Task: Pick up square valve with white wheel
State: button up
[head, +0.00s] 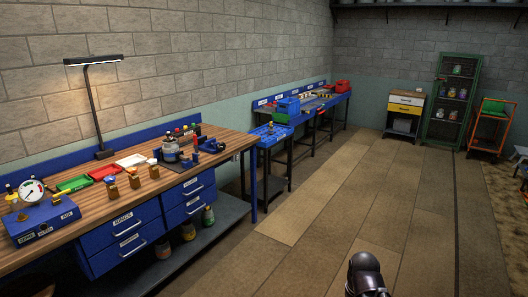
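I cannot make out a square valve with a white wheel for sure in the head view. Small brass-and-orange blocks stand in a row on the near wooden workbench (88,219), among them a left block (112,191), a middle block (134,178) and a right block (154,170). They are too small to tell whether any has a white wheel. A dark rounded part of my arm shows at the bottom edge, over the floor and apart from the bench. My gripper's fingers are not in view.
A blue box (42,224) with a round gauge (31,189) sits at the bench's left end. Green (73,184), red (103,172) and white (131,160) trays lie behind the blocks. A desk lamp (92,95) stands at the back. The wooden floor (330,215) right of the bench is clear.

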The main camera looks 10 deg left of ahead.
aim_at(154, 173)
jog(key=u, duration=0.15)
jog(key=i, duration=0.9)
jog(key=u, duration=0.35)
jog(key=i, duration=1.05)
jog(key=u, duration=0.4)
jog(key=i, duration=1.3)
jog(key=u, duration=0.2)
